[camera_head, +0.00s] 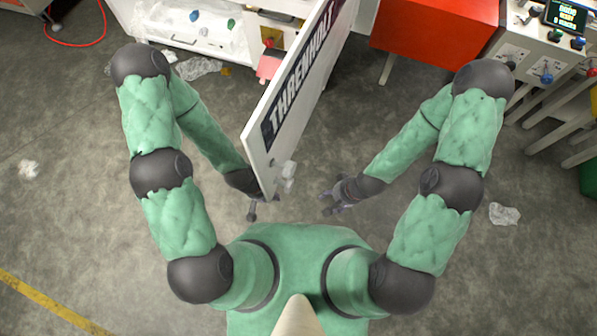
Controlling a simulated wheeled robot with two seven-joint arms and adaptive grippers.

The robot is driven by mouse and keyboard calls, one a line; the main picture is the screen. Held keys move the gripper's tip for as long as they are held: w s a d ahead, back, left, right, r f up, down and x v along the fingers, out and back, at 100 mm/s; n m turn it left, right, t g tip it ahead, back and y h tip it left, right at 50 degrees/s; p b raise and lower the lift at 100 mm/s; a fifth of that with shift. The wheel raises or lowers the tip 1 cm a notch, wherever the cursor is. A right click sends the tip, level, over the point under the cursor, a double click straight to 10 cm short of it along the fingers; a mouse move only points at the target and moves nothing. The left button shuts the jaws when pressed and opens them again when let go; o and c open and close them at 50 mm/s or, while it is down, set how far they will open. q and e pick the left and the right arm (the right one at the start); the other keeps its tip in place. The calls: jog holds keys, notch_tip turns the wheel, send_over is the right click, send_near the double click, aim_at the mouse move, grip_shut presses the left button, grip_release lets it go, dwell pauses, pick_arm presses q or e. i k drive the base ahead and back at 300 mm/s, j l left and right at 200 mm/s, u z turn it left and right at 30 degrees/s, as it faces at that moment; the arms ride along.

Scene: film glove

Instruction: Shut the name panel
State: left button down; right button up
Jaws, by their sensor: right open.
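The name panel (301,85) is a white board with a dark strip lettered THRENHOLT. It stands swung out from the white cabinet (190,38) towards me, its near end close to my body. A small pale fitting (288,170) sits on its right face near that end. My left gripper (252,212) is at the left side of the panel's near end, partly hidden by it; I cannot tell whether it touches the panel or how its fingers stand. My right gripper (330,204) is open and empty, to the right of the panel and apart from it.
The cabinet's opening shows small coloured parts inside. A red box (437,26) stands at the upper right, beside a console with a small screen (567,15). Crumpled clear film (504,214) lies on the grey floor at right. A red cable (84,43) lies at upper left.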

aim_at(277, 124)
jog(key=k+l+u, duration=0.15)
jog(key=k+l, duration=0.3)
jog(key=l, duration=0.15)
jog(key=k+l, duration=0.15)
jog(key=l, duration=0.15)
jog(key=k+l, duration=0.1)
jog(key=l, duration=0.2)
